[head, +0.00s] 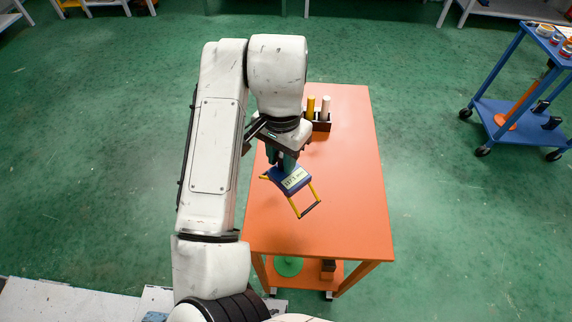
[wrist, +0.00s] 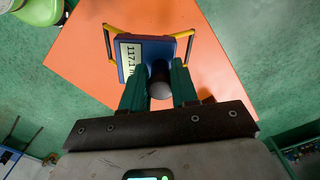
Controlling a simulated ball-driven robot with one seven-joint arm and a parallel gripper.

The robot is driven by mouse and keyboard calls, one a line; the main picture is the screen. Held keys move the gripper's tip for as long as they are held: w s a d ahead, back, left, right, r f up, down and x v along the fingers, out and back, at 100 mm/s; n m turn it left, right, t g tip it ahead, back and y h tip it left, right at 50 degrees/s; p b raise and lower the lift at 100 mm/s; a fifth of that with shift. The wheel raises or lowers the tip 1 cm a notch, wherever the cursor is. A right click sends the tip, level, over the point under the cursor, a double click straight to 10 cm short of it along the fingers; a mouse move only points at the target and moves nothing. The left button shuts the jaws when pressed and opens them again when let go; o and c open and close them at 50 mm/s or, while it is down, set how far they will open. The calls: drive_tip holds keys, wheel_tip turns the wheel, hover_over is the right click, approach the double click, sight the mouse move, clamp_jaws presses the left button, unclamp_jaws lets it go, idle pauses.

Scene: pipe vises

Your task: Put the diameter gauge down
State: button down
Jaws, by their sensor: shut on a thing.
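In the wrist view, the green fingers of my gripper (wrist: 160,85) stand either side of a dark round knob on the gauge (wrist: 133,60), with the display reading about 117. The gauge is over the middle of the orange table (head: 350,210), its frame pointing toward the near edge in the head view. I cannot tell whether it touches the tabletop.
A dark rack (head: 321,126) with a yellow and a white cylinder stands at the table's back, close to my gripper. The tabletop's right and near parts are clear. A blue cart (head: 500,107) stands at far right. A green object (head: 288,266) sits on the table's lower shelf.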

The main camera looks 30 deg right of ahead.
drive_tip(key=shift+w+d+f, duration=0.3)
drive_tip(key=shift+d+f, duration=0.25)
drive_tip(key=shift+f, duration=0.15)
drive_tip(key=shift+w+d+f, duration=0.1)
drive_tip(key=shift+d+f, duration=0.05)
drive_tip(key=shift+f, duration=1.55)
drive_tip(key=shift+f, duration=0.2)
drive_tip(key=c, duration=0.9)
unclamp_jaws()
drive_tip(key=shift+o, duration=0.2)
wheel_tip(320, 180, up, 12)
drive_tip(key=shift+r+p, duration=0.2)
drive_tip(key=shift+p, duration=0.55)
